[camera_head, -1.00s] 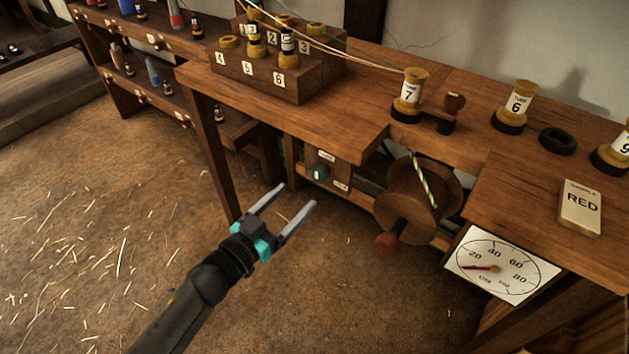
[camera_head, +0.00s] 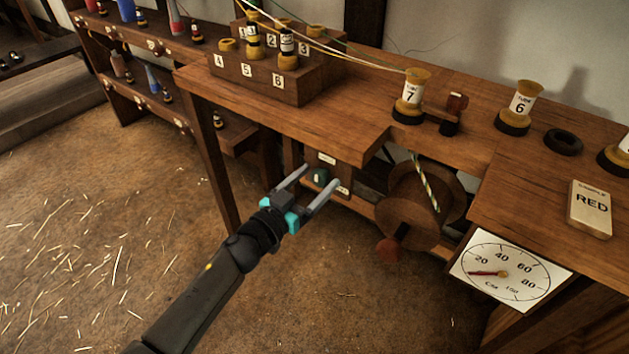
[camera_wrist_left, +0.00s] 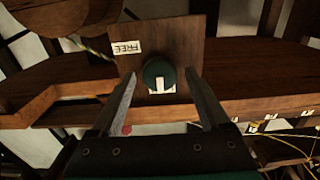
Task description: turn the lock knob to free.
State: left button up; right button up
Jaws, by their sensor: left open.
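The lock knob (camera_head: 320,177) is dark green with a white mark, on a wooden plate (camera_head: 343,167) under the bench. In the left wrist view the knob (camera_wrist_left: 158,72) is in the middle, and its white mark points down the picture, away from the FREE label (camera_wrist_left: 127,47), which shows upside down at upper left. My left gripper (camera_head: 321,174) is open, its fingers reaching toward the plate. In the left wrist view its fingers (camera_wrist_left: 160,76) lie on either side of the knob; I cannot tell whether they touch it. My right gripper is out of view.
A wooden reel with a crank (camera_head: 405,207) stands right of the plate. The bench (camera_head: 360,80) above carries tube 7 (camera_head: 410,97) and a RED sample box (camera_head: 590,208). The floor at left is clear apart from straw.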

pick_arm(q)
grip_shut()
dwell(0.5)
